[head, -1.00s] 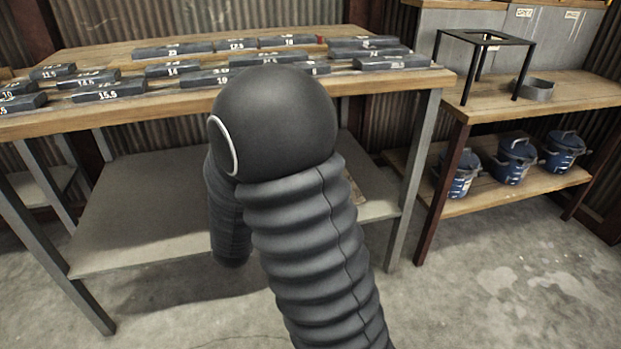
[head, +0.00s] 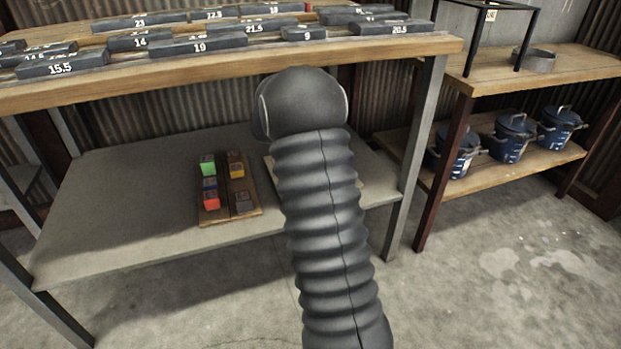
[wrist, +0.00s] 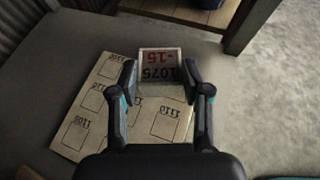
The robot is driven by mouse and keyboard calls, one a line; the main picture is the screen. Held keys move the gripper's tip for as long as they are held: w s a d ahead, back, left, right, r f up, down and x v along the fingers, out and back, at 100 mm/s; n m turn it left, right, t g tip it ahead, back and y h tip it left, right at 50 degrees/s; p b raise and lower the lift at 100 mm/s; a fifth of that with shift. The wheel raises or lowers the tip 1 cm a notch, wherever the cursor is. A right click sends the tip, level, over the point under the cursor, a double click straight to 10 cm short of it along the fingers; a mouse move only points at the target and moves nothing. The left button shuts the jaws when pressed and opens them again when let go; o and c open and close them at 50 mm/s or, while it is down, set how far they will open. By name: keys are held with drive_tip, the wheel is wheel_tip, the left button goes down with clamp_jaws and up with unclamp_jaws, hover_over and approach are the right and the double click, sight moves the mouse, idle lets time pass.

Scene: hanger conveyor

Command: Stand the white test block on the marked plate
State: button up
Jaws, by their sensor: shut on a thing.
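The white test block (wrist: 160,56) shows in the wrist view with a pale face, red and black print upside down. My gripper (wrist: 160,76) is shut on it, with one finger on each side. The marked plate (wrist: 112,116), a pale board with outlined squares and upside-down numbers, lies on the grey shelf below. The block appears over the plate's far right part and hides some of it; I cannot tell whether it touches. In the head view my arm hides the gripper, the block and most of the plate.
A wooden board (head: 229,214) with several coloured cubes lies on the grey lower shelf (head: 120,205). The bench top (head: 200,71) with dark numbered blocks overhangs this shelf. A table leg (head: 413,160) stands at right, then a side table with blue pots (head: 510,140).

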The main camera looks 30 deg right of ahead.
drive_tip(key=s+d+f+m+g+b, duration=0.25)
drive_tip(key=s+d+m+g, duration=0.2)
drive_tip(key=d, duration=0.35)
drive_tip(key=shift+n, duration=0.25)
drive_tip(key=w+f, duration=0.2)
drive_tip(key=w, duration=0.1)
drive_tip(key=w+a+f, duration=0.1)
drive_tip(key=w+f, duration=0.2)
drive_tip(key=w, duration=0.1)
drive_tip(key=w+f, duration=0.2)
drive_tip(key=w, duration=0.2)
drive_tip(key=shift+a+f, duration=0.2)
drive_tip(key=shift+w+f+b, duration=0.1)
drive_tip(key=shift+f+b, duration=0.5)
drive_tip(key=shift+f, duration=1.35)
drive_tip(key=shift+f, duration=0.15)
drive_tip(key=o, duration=1.2)
drive_tip(key=shift+f, duration=0.1)
